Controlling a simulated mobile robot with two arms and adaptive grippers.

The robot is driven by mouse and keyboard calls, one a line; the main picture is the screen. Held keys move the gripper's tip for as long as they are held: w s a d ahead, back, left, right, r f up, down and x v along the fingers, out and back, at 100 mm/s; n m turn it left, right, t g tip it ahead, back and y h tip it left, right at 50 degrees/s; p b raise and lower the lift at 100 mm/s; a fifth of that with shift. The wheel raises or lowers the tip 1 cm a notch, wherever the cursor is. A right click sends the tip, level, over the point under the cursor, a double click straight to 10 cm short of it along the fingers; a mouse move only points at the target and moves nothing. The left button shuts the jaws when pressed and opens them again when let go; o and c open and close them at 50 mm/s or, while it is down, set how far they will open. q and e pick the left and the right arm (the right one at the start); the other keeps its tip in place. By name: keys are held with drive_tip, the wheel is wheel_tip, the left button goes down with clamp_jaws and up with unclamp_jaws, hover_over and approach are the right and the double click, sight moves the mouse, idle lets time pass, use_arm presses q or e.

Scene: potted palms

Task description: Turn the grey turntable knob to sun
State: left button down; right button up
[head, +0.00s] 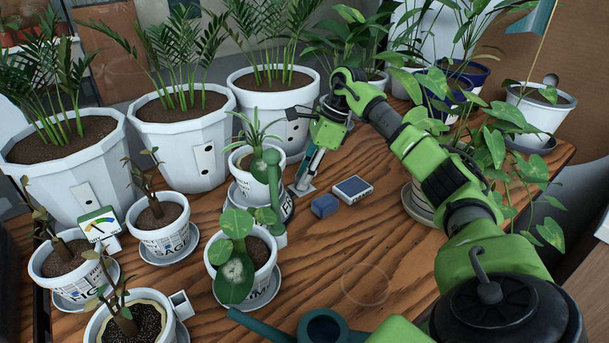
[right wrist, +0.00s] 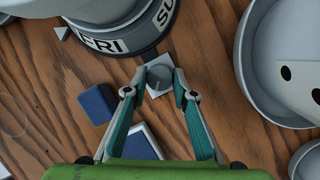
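The grey knob (right wrist: 159,80) sits on a small white square plate (right wrist: 152,92) on the wooden table. My right gripper (right wrist: 159,78) points down at it, with one fingertip on each side of the knob. The fingers stand apart, and I cannot tell whether they touch it. In the head view the right gripper (head: 304,184) hides most of the knob. My left gripper is not in view.
A blue block (head: 324,205) and a blue-and-white box (head: 352,189) lie just right of the gripper. Potted plants crowd the left and back, one (head: 240,260) close in front. A dark teal vessel (head: 325,328) is at the front edge.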

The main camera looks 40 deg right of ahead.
drive_tip(key=shift+c, duration=1.3)
drive_tip(key=m+t+h+p, duration=0.1)
drive_tip(key=m, duration=0.3)
drive_tip(key=m+t+h+p, duration=0.1)
drive_tip(key=m+p, duration=0.1)
drive_tip(key=m, duration=0.1)
drive_tip(key=shift+s+a+m, duration=0.2)
drive_tip(key=shift+m, duration=0.2)
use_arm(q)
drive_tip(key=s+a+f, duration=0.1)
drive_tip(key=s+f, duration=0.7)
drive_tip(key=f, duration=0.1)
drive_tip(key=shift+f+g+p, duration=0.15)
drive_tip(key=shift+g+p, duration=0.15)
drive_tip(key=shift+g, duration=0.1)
use_arm(e)
drive_tip(key=shift+a+m+h, duration=0.1)
drive_tip(key=shift+m+h, duration=0.7)
drive_tip(key=shift+m, duration=0.7)
drive_tip(key=o, duration=1.1)
drive_tip(key=v, duration=1.2)
